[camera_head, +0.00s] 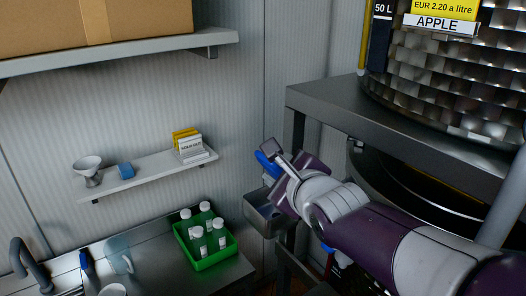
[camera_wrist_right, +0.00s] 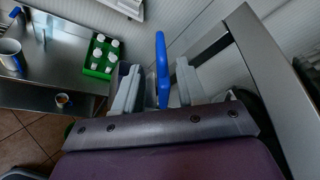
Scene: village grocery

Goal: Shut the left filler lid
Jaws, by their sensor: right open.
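My right gripper (camera_head: 274,160) reaches in from the right in the head view, in front of the dark metal stand. Its jaws are open. A flat blue piece (camera_head: 265,161) shows at its tips, partly hidden by the fingers. In the right wrist view the blue piece (camera_wrist_right: 162,68) stands upright between the two pale fingers of my gripper (camera_wrist_right: 158,85), with a gap visible to the right finger. I cannot tell whether the blue piece is the left filler lid or a handle. My left gripper is not in view.
A steel box (camera_head: 262,213) hangs just below the gripper. A green crate (camera_head: 212,258) with several white-capped bottles stands on the steel counter. A wall shelf (camera_head: 150,178) holds a metal cup and a sign. The apple tank (camera_head: 450,85) stands on the stand (camera_head: 400,135) at right.

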